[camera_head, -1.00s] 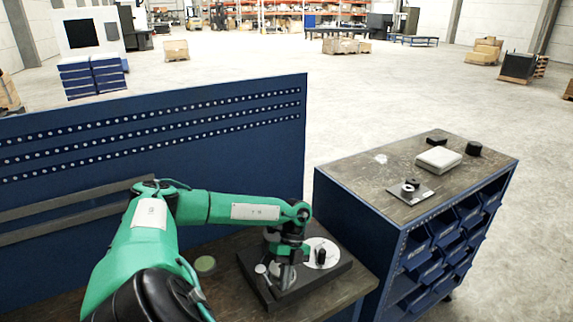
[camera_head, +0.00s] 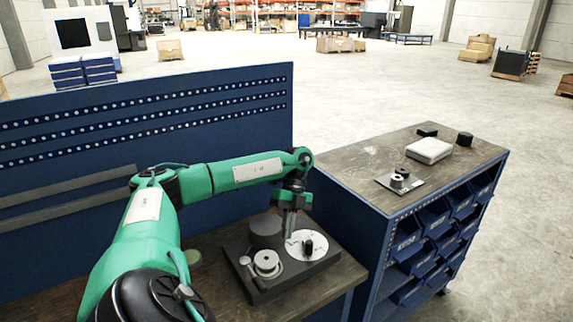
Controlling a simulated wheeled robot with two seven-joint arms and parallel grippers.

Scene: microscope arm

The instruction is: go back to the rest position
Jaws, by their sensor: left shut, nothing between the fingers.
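My left arm (camera_head: 205,185) is green and comes in from the left over the workbench. Its gripper (camera_head: 288,232) points down, shut and empty, above the dark base unit (camera_head: 300,282) on the bench. It hangs between a dark round cylinder (camera_head: 265,230) and a white disc (camera_head: 308,244) with a black knob (camera_head: 308,247). A silver round part (camera_head: 267,264) sits at the front left of the unit. The gripper looks apart from these parts. My right gripper is not in view.
A blue pegboard panel (camera_head: 150,125) stands behind the bench. To the right, a blue cabinet (camera_head: 345,222) with bins carries a small plate with a black ring part (camera_head: 399,181), a white box (camera_head: 429,150) and two black pieces. Open floor lies beyond.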

